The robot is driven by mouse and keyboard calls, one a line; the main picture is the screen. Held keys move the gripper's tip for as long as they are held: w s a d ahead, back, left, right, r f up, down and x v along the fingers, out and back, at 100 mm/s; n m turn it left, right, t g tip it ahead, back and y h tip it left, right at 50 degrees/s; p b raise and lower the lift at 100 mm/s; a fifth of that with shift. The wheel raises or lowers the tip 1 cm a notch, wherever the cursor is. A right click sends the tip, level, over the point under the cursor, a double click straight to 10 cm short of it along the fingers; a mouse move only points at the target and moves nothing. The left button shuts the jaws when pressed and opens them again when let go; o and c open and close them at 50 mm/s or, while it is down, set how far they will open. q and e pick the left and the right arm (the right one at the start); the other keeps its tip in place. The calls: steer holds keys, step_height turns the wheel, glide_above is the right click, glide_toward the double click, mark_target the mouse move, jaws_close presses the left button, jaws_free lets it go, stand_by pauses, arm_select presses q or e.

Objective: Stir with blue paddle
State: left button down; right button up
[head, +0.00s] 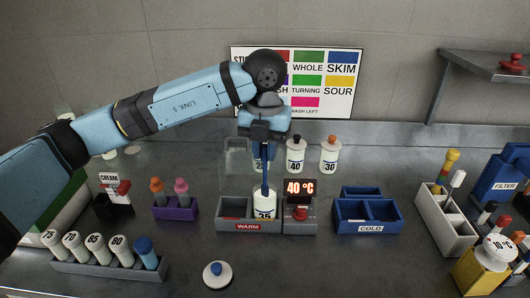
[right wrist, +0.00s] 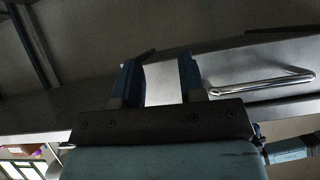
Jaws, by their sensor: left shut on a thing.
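My left gripper (head: 265,147) comes down from above and is shut on the blue paddle (head: 265,177). The paddle is upright and its shaft runs down into the mouth of a white bottle (head: 264,204). The paddle's lower end is hidden inside the bottle. The bottle stands in the right part of the grey tray marked WARM (head: 234,226). My right gripper shows only in the right wrist view (right wrist: 159,80). Its two fingers are apart with nothing between them.
A 40 °C display (head: 300,189) stands right of the WARM tray, then a blue COLD tray (head: 352,226). Bottles marked 40 (head: 295,155) and 30 (head: 329,156) stand behind. A white lid with a blue knob (head: 217,274) lies in front.

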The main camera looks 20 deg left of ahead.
arm_select(q)
steer(key=shift+r+p, duration=1.75)
steer(key=shift+r, duration=1.85)
